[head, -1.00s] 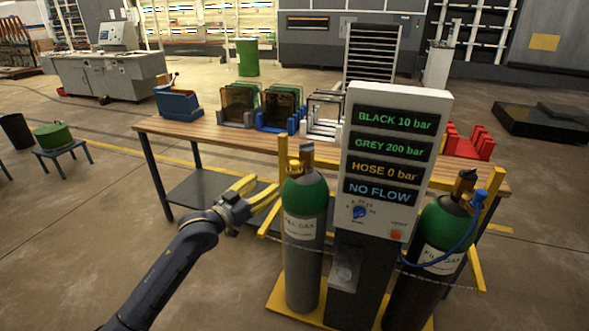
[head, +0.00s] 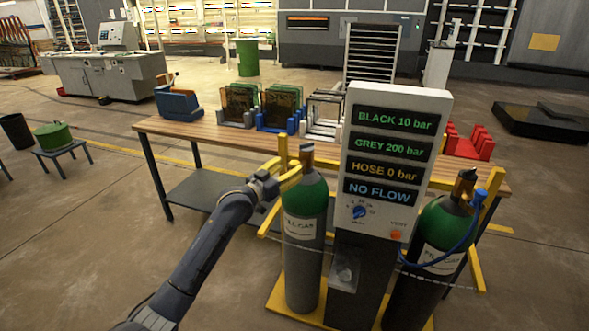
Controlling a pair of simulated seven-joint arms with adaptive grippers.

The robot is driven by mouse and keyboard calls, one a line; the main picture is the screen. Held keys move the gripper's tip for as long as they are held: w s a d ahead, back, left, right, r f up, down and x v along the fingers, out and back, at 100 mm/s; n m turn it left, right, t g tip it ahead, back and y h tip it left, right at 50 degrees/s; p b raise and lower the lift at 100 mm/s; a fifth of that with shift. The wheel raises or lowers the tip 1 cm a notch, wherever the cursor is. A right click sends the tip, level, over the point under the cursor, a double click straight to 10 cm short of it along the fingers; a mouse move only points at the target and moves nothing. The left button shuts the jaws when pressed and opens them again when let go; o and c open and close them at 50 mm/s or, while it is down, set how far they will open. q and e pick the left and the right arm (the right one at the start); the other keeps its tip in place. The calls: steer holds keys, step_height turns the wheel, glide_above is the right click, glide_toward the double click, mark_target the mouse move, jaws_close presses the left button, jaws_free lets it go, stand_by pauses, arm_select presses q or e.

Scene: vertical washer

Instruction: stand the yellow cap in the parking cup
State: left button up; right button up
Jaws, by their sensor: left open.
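My left gripper (head: 291,178) has yellow fingers and is open, beside the top of the left gas cylinder (head: 305,240), at its valve's left. The cylinder is grey with a green shoulder, and a brown valve (head: 307,155) stands on top. I cannot make out a separate yellow cap; the yellow fingers and the yellow frame post (head: 283,150) overlap there. A small pale fitting (head: 345,273) sits low on the front of the dark pedestal; I cannot tell whether it is the parking cup. My right gripper is not in view.
The panel (head: 391,150) reads BLACK 10 bar, GREY 200 bar, HOSE 0 bar, NO FLOW. A second cylinder (head: 425,270) with a blue hose (head: 468,240) stands at right. Yellow rails and chains cross in front. A wooden bench (head: 215,135) with coloured racks stands behind.

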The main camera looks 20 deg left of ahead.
mark_target(292, 165)
arm_select(q)
steer(key=shift+x, duration=1.85)
steer(key=shift+r, duration=0.15)
steer(key=shift+c, duration=0.2)
jaws_close()
